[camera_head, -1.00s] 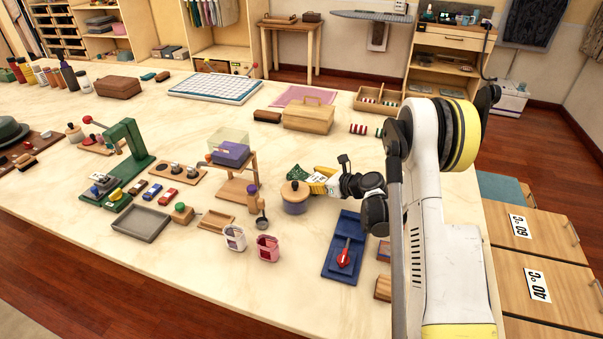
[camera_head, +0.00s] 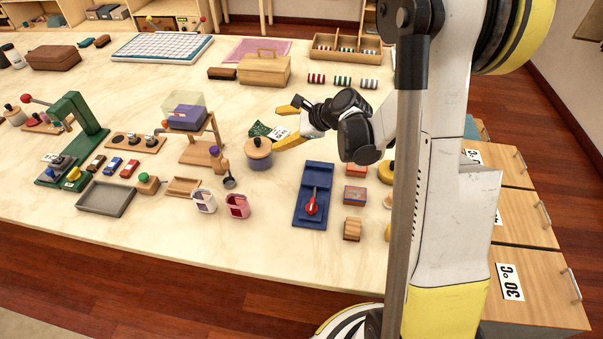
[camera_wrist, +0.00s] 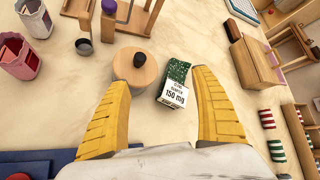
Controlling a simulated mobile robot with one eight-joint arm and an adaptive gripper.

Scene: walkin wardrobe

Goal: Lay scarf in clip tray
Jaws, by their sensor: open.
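My gripper (camera_head: 277,129) is open and empty, low over the table, with its yellow fingers spread. In the wrist view my gripper (camera_wrist: 159,75) has a green-and-white box marked 150 mg (camera_wrist: 176,88) between its fingers, not gripped. I cannot clearly pick out a scarf. A pink cloth (camera_head: 250,45) lies flat at the back, and striped rolls (camera_head: 343,83) lie in front of a divided wooden tray (camera_head: 322,54) holding more. I cannot tell whether this or the shallow grey tray (camera_head: 105,212) at front left is the clip tray.
A pot with a wooden lid (camera_head: 258,148) stands close beside my gripper. A wooden box with a handle (camera_head: 264,70) is behind it. A blue board with a red-handled tool (camera_head: 312,205) and two cups (camera_head: 237,205) are in front.

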